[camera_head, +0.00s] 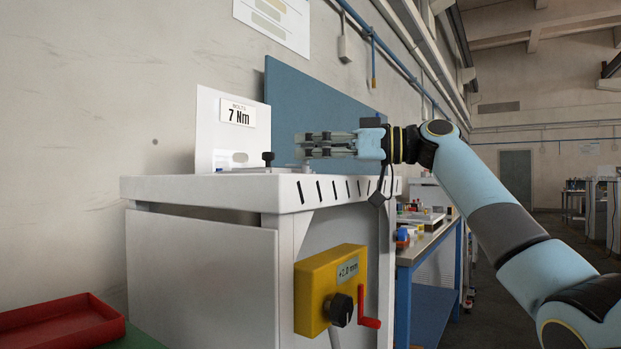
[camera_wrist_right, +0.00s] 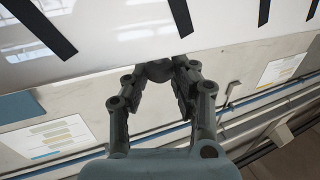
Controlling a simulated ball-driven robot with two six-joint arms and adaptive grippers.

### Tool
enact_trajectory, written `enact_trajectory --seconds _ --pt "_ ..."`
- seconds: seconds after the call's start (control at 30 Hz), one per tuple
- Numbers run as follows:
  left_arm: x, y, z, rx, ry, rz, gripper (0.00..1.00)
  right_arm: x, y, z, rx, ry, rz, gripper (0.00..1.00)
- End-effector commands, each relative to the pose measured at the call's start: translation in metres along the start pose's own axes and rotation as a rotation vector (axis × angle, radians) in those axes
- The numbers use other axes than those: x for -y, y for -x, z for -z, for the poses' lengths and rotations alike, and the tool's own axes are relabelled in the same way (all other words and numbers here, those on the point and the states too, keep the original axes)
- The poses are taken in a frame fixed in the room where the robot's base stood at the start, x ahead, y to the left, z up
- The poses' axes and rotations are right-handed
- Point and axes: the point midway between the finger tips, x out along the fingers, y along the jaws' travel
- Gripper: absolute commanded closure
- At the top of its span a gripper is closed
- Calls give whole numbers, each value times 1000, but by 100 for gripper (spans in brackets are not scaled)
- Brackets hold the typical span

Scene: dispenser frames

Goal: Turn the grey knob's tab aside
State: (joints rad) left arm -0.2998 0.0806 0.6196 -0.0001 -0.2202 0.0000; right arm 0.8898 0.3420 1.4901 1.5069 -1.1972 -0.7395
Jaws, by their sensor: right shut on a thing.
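My right gripper (camera_head: 303,145) reaches in from the right, level, at the white cabinet's top right edge. In the wrist view its two dark fingers (camera_wrist_right: 160,82) close on a dark grey rounded piece, which I take for the grey knob (camera_wrist_right: 157,70), at the edge of a glossy white surface. The fingers cover most of it, and I cannot make out its tab or how it is turned. In the head view I cannot make out the held piece. My left gripper is not in view.
The white cabinet (camera_head: 205,250) has a slotted edge and a small dark post (camera_head: 268,158) on top. A red tray (camera_head: 60,325) lies lower left.

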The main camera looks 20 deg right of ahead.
Motion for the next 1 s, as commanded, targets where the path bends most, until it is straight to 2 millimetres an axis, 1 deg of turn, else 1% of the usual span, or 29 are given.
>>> enact_trajectory --seconds 0.03,0.3,0.6,0.83,1.0 --pt "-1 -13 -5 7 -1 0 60 -3 0 -7 1 -3 41 100" --pt "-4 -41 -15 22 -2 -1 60 -5 -2 -4 0 -5 296 100" --pt "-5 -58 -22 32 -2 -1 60 -5 -2 -2 1 -3 473 100" --pt "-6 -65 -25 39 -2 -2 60 -6 -2 -2 2 -4 546 100" --pt "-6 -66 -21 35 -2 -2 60 -6 -2 -2 4 -5 574 100"
